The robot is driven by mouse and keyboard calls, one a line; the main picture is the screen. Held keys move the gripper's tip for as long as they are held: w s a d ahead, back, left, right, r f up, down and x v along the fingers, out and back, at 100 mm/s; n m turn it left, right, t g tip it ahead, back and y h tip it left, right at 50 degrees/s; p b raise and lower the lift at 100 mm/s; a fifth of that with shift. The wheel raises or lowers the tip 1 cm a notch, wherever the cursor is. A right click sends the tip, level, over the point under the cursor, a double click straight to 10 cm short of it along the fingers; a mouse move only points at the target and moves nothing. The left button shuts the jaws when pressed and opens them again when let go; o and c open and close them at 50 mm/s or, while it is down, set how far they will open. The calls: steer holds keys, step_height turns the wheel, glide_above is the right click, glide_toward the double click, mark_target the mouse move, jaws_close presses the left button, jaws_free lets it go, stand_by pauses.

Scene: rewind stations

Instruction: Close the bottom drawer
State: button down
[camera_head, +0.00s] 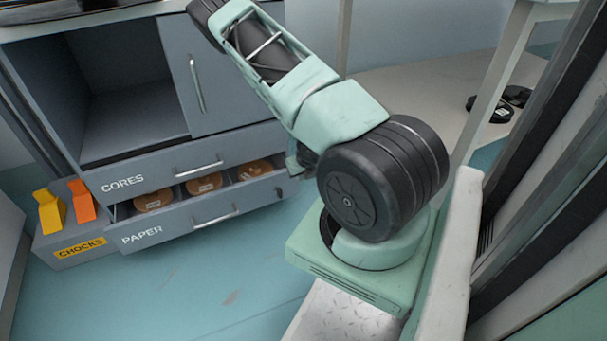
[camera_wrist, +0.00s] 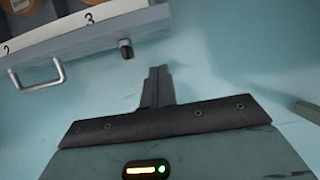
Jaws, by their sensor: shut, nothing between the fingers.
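The bottom drawer (camera_head: 205,215), labelled PAPER, is pulled partly out of the grey cabinet. Several orange-brown rolls lie in its compartments. In the wrist view, the drawer's front edge (camera_wrist: 110,35) carries labels 2 and 3 at the upper left, with its bar handle (camera_wrist: 40,82) at the left and a dark knob (camera_wrist: 126,48) near the right corner. My gripper (camera_wrist: 160,72) is shut and empty, over the floor just right of and below that corner, apart from the drawer in this view. In the head view my arm mostly hides the gripper near the drawer's right end.
The CORES drawer (camera_head: 140,179) above is shut. An open cubby (camera_head: 120,85) and a closed door (camera_head: 215,75) sit above it. A CHOCKS box (camera_head: 85,245) with yellow and orange chocks stands left of the drawer. The floor (camera_head: 200,285) in front is clear.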

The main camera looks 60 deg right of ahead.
steer(key=w+d, duration=0.1)
steer(key=w+f+b, duration=0.1)
steer(key=w+d+b, duration=0.1)
steer(key=w, duration=0.1)
steer(key=shift+d+f, duration=0.3)
steer(key=w+d+p, duration=0.1)
steer(key=w+d, duration=0.1)
steer(key=shift+w+p, duration=0.4)
steer(key=shift+a, duration=0.1)
